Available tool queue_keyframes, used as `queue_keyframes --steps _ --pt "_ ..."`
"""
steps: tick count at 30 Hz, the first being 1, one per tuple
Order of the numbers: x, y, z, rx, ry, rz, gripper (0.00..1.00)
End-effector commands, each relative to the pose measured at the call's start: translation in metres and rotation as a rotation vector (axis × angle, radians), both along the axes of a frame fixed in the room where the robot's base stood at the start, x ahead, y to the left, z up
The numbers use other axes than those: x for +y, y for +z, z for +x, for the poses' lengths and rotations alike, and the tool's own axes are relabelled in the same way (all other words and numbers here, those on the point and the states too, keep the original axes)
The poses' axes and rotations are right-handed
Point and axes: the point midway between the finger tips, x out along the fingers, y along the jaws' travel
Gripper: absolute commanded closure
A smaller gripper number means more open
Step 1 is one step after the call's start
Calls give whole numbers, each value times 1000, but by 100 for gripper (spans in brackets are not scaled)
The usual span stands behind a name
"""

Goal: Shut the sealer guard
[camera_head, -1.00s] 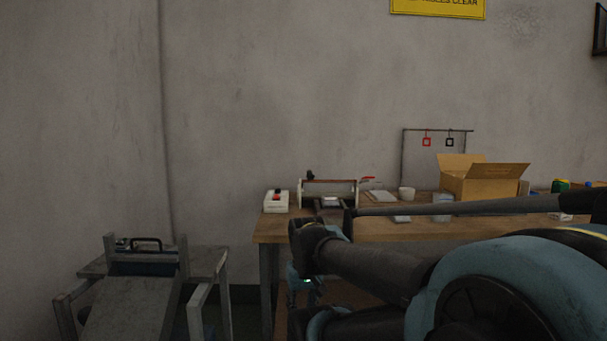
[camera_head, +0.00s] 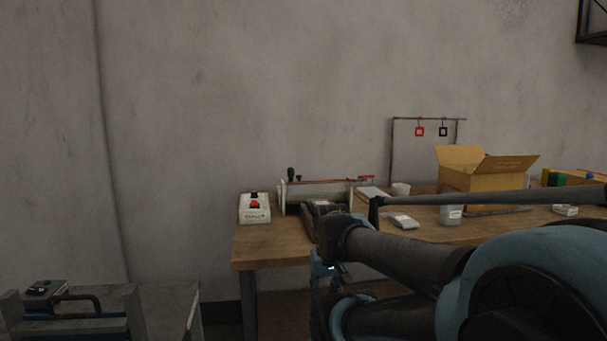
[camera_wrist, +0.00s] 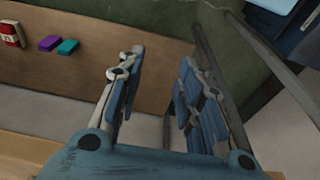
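The sealer (camera_head: 318,195) stands on the wooden table, with pale end plates and a brown bar across its top. A red-handled part (camera_head: 366,178) sticks out at its right end. I cannot tell which part is the guard or whether it is open. My gripper (camera_wrist: 155,95) is open and empty in the wrist view, its two fingers well apart. In the head view my arm is in front of the table and hides part of its front edge. The sealer cannot be made out in the wrist view.
A white control box (camera_head: 254,208) with a red switch stands left of the sealer. A metal bench (camera_head: 165,310) is at lower left.

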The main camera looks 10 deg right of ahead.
Motion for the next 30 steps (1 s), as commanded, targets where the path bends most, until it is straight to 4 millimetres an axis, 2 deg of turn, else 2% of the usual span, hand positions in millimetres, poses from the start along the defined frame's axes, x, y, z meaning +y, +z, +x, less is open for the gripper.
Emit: queue_keyframes --steps 6,8,11,14,20,24,30 --pt "0 0 0 0 0 0 67" --pt "0 0 0 0 0 0 62" --pt "0 10 -6 -10 8 -1 62" --pt "0 28 5 -5 36 -7 62" --pt "0 98 50 16 161 -28 62" --pt "0 150 88 33 261 -43 62" --pt "1 218 145 58 407 -63 62"
